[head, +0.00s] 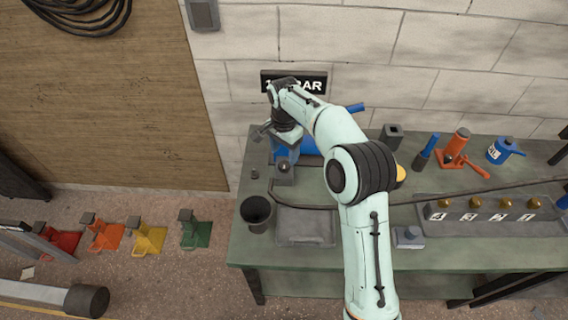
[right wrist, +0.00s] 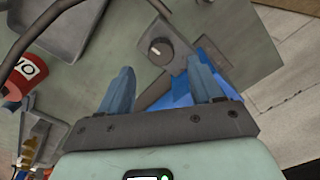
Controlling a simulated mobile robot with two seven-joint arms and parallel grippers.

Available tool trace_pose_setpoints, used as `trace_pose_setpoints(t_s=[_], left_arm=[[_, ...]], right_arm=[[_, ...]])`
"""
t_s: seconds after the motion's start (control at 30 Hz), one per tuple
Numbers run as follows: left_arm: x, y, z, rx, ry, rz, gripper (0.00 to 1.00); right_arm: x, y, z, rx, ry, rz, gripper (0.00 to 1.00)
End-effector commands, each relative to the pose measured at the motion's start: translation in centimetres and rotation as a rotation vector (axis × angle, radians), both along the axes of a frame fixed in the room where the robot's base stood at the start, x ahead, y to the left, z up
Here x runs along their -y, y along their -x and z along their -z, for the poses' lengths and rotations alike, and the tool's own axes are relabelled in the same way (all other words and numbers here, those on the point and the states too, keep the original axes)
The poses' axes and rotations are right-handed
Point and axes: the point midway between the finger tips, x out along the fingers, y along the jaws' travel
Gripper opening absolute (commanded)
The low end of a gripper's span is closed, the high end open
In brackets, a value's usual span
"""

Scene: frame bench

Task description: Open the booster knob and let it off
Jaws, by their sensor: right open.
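The booster is a blue body (head: 309,149) on the left part of the green bench, partly hidden by my right arm. Its round dark knob sits on a grey block (head: 284,172) at the front. In the right wrist view the knob (right wrist: 160,48) has a pale mark on its face and lies just beyond the fingertips, roughly between them. Blue booster surface (right wrist: 180,92) shows behind the fingers. My right gripper (head: 280,142) is above the block, pointing down; in the right wrist view (right wrist: 160,80) its jaws are apart and empty. My left gripper is out of view.
A dark cup (head: 257,211) and a shallow grey tray (head: 306,225) stand in front of the block. A dark hose (head: 310,206) runs along the bench. Right are orange and blue tools (head: 456,147) and a numbered rack (head: 484,220). A BAR sign (head: 312,84) hangs behind, partly covered.

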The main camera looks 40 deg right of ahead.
Motion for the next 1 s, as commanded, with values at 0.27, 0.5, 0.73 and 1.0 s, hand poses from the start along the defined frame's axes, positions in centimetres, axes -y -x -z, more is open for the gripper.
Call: trace_pose_setpoints(t_s=[0.27,0.5,0.73,1.0], left_arm=[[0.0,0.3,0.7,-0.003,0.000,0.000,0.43],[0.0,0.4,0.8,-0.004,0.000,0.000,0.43],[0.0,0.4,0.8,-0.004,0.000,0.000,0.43],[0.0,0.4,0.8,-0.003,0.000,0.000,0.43]], right_arm=[[0.0,0.0,4.6,-0.001,-0.001,0.000,0.65],[0.0,0.0,5.6,0.001,0.000,0.001,0.65],[0.0,0.0,5.6,0.001,0.000,0.000,0.58],[0.0,0.0,5.6,0.001,0.000,0.000,0.09]])
